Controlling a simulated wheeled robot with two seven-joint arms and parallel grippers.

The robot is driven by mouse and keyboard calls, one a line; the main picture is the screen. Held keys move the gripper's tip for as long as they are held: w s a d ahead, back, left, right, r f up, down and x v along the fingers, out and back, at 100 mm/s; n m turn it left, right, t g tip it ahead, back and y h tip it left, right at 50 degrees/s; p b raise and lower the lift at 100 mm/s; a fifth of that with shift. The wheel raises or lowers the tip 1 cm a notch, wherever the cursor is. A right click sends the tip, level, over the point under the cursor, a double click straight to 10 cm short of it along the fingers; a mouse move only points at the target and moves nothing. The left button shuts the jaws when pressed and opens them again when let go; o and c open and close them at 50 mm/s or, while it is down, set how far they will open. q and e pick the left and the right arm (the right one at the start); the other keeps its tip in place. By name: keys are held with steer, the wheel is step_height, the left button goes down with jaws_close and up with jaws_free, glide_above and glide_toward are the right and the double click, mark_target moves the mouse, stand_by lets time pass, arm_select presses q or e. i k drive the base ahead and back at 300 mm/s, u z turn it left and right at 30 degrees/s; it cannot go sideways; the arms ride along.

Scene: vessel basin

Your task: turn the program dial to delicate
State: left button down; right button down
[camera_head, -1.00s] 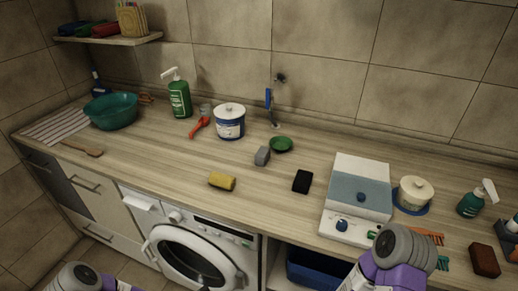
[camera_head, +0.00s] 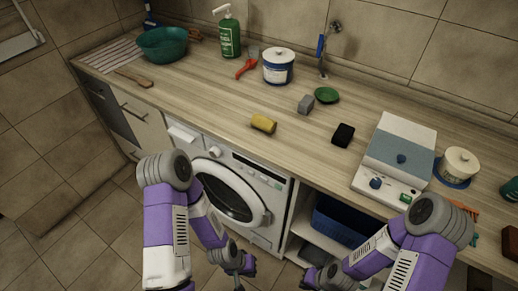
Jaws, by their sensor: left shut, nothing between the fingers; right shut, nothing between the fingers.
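The washing machine (camera_head: 228,205) stands under the counter, its round door facing the room. A white round dial (camera_head: 215,152) sits on its front panel, right of the drawer; its setting and labels are too small to read. My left gripper (camera_head: 242,271) is shut and empty, low in front of the machine and well below the dial, apart from it. My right gripper (camera_head: 322,279) is low at the bottom edge, shut and empty, by the open shelf; its fingers are hard to make out. Neither touches the dial.
A yellow sponge (camera_head: 264,124) lies near the counter edge above the machine. A blue bin (camera_head: 345,220) sits on the open shelf. Floor at left is clear.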

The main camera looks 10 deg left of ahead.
mark_target(215, 152)
steer(key=k, duration=1.25)
steer(key=u, duration=0.35)
steer(key=i, duration=0.95)
steer(key=u, duration=0.75)
steer(key=i, duration=0.8)
steer(key=z, duration=0.05)
